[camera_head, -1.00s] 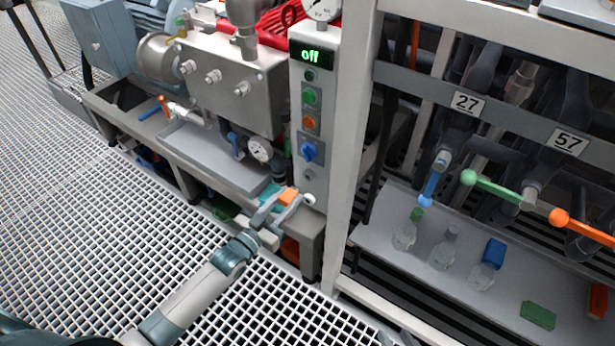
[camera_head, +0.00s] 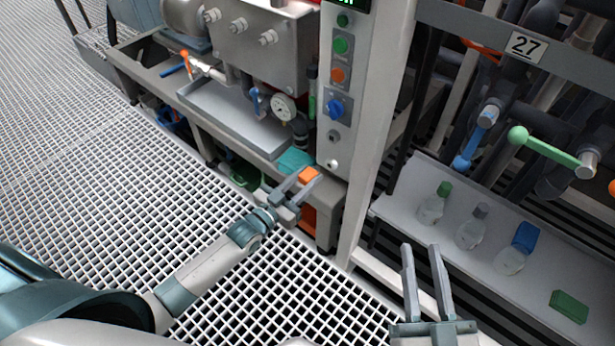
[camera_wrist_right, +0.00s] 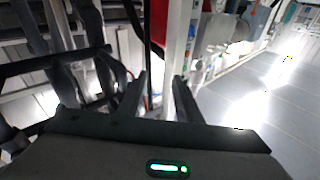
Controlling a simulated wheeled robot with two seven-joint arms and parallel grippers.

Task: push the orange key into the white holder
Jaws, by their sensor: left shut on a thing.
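The orange key (camera_head: 308,175) is a small orange block between the fingertips of my left gripper (camera_head: 304,183) in the head view. The gripper is shut on it, and the fingers hide part of it. A small white round fitting (camera_head: 333,164) low on the grey control panel looks like the white holder. The key is left of it and a little lower in the picture, apart from it. My right gripper (camera_head: 422,252) is open and empty at the lower right, in front of the rack. Its spread fingers also show in the right wrist view (camera_wrist_right: 160,85).
The control panel (camera_head: 352,85) carries green, orange and blue controls. A teal block (camera_head: 294,160) lies on the bench behind the left gripper. At right, a shelf (camera_head: 402,195) holds several small bottles and a green block (camera_head: 568,306). Open grating floor lies at left.

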